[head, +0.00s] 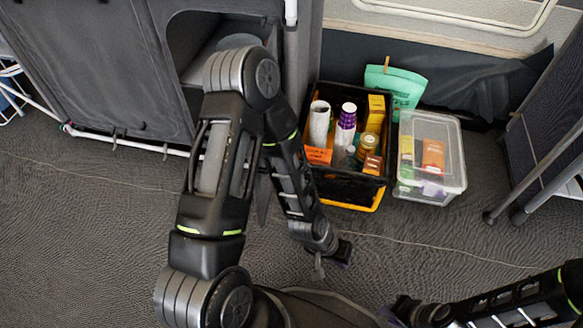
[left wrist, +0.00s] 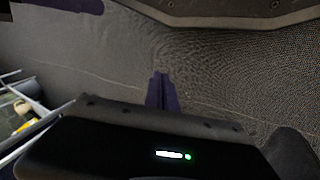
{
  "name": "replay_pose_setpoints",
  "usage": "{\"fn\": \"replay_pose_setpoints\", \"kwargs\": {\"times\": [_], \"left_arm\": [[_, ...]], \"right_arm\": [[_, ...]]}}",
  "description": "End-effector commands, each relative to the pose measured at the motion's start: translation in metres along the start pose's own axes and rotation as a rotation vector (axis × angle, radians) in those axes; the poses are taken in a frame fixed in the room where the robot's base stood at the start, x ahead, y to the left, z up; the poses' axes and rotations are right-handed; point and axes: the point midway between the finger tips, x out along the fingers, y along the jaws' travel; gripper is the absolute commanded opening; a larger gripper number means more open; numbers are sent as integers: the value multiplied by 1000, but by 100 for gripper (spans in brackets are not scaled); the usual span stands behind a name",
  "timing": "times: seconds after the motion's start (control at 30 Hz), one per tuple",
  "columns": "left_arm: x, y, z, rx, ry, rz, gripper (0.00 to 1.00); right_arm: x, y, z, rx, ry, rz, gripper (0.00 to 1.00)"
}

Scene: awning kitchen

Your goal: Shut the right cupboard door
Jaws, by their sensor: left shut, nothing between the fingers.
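The grey fabric cupboard (head: 95,65) stands at the upper left in the head view. Its right compartment (head: 200,45) shows a dark opening, partly covered by my left arm. I cannot make out the right door clearly; a thin dark grey flap (head: 262,198) beside my left arm may be part of it. My left forearm slopes down from the opening to my left gripper (head: 342,254), low over the floor and apart from the cupboard. Its purple fingers are together and empty in the left wrist view (left wrist: 162,92). My right gripper (head: 398,308) is at the bottom edge, its fingers unclear.
A black crate (head: 347,188) of bottles and boxes stands right of the cupboard, close to my left forearm. A clear plastic box (head: 432,190) and a green bag (head: 398,85) are beside it. Dark furniture with metal legs (head: 545,150) stands at the right. The carpet (head: 95,235) is clear.

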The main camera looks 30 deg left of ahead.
Motion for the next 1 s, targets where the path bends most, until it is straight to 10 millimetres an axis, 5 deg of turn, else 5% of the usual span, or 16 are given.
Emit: {"fn": "replay_pose_setpoints", "kwargs": {"times": [0.3, 0.5, 0.63, 0.73, 0.9, 1.0], "left_arm": [[-48, 56, -89, 316, 39, 82, 0], [-95, 68, -128, 642, -33, 29, 0], [-145, 51, -156, 916, -152, -109, 0], [-192, 19, -171, 1095, -306, -263, 0], [-252, -28, -175, 1235, -569, -443, 0], [-269, -42, -170, 1262, -667, -480, 0]], "right_arm": [[-12, -4, 1, -1, -5, -1, 25], [-17, -7, 2, -2, -8, -2, 25], [-21, -9, 4, -3, -12, -3, 25], [-22, -9, 4, -4, -15, -3, 25], [-22, -10, 5, -5, -17, -4, 25], [-22, -10, 6, -5, -18, -4, 25]]}}
